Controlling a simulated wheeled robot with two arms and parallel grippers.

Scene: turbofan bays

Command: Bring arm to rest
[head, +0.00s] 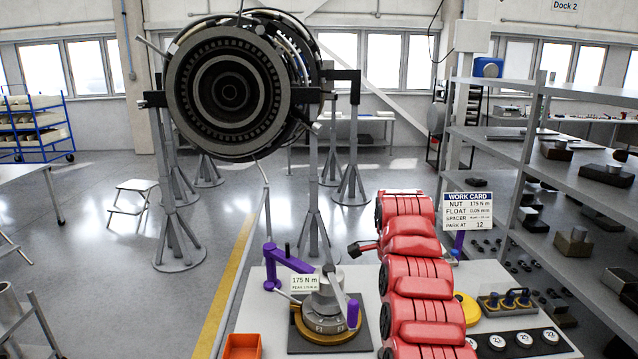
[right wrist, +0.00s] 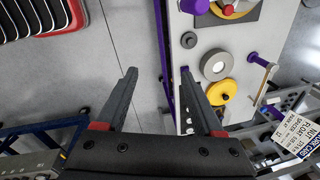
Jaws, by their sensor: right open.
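My right gripper (right wrist: 158,73) is open in the right wrist view, its two dark fingers apart with nothing between them. Floor and the edge of the workbench (right wrist: 187,20) show beyond the fingers. The right finger overlaps the bench edge in the picture; I cannot tell its height above it. In the head view my red segmented right arm rises in front of the bench (head: 275,312). A small dark part sticks out to the arm's left, and I cannot tell its jaws there. My left gripper is in neither view.
A torque fixture (head: 328,305) with purple handles stands left of my arm. An orange bin (head: 243,346), a yellow disc (head: 467,309) and a work card (head: 467,210) are nearby. Shelves (head: 545,120) stand at right.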

